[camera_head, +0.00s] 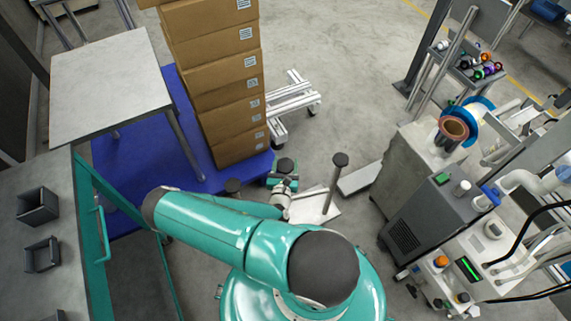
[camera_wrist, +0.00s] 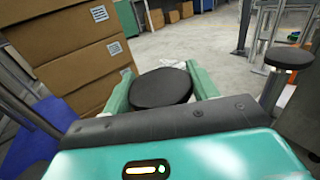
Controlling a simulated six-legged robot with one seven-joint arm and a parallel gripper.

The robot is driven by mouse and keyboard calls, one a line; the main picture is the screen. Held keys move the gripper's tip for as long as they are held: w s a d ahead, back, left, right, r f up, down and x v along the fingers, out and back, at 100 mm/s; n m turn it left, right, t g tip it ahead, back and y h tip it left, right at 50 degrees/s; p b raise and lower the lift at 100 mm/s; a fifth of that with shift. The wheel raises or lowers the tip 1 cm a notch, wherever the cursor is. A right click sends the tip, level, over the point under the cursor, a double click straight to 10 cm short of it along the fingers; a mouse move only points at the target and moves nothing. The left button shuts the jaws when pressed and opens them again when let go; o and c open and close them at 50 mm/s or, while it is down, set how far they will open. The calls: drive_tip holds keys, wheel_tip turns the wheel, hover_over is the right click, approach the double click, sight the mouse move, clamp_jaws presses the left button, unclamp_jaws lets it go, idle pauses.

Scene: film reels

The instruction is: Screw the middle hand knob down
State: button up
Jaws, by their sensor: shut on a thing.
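The middle hand knob is a round black disc (camera_wrist: 162,88) in the wrist view. It sits between the two green fingers of my gripper (camera_wrist: 161,92), which are shut on its sides. In the head view the middle knob (camera_head: 285,165) shows as a dark round top, with my gripper (camera_head: 284,182) at it. Its stem is hidden. Another black knob on a tall grey stem (camera_head: 341,159) stands to the right; it also shows in the wrist view (camera_wrist: 289,57). A third dark knob (camera_head: 233,185) shows to the left, partly hidden by my arm.
A tall stack of cardboard boxes (camera_head: 215,80) on a blue pallet (camera_head: 130,190) stands close on the left. Grey machines (camera_head: 415,220) stand on the right. Open floor (camera_head: 350,60) lies behind the knobs.

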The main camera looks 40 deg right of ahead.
drive_tip(key=shift+m+g+h, duration=0.4)
drive_tip(key=shift+g, duration=0.1)
drive_tip(key=m+g+h, duration=0.2)
drive_tip(key=g, duration=0.1)
drive_tip(key=shift+m+g, duration=0.3)
drive_tip(key=m+g+h, duration=0.1)
drive_tip(key=m+g, duration=0.2)
drive_tip(key=g, duration=0.2)
drive_tip(key=shift+m, duration=0.4)
drive_tip(key=m+g, duration=0.3)
drive_tip(key=g, duration=0.2)
drive_tip(key=m+g+y, duration=0.1)
drive_tip(key=m+g, duration=0.2)
drive_tip(key=g, duration=0.2)
drive_tip(key=shift+s+d+y, duration=0.1)
drive_tip(key=shift+s+y, duration=0.1)
drive_tip(key=shift+y, duration=0.1)
drive_tip(key=m+g+y, duration=0.4)
drive_tip(key=g, duration=0.1)
drive_tip(key=shift+s+m+g, duration=0.15)
drive_tip(key=shift+m+g, duration=0.25)
drive_tip(key=shift+m+g+y, duration=0.85)
drive_tip(key=shift+m+y, duration=0.25)
drive_tip(key=shift+y, duration=0.5)
drive_tip(key=shift+m+g+y, duration=0.85)
drive_tip(key=shift+m+y, duration=0.25)
drive_tip(key=shift+y, duration=0.5)
drive_tip(key=shift+r+y, duration=0.1)
drive_tip(key=shift+y, duration=0.2)
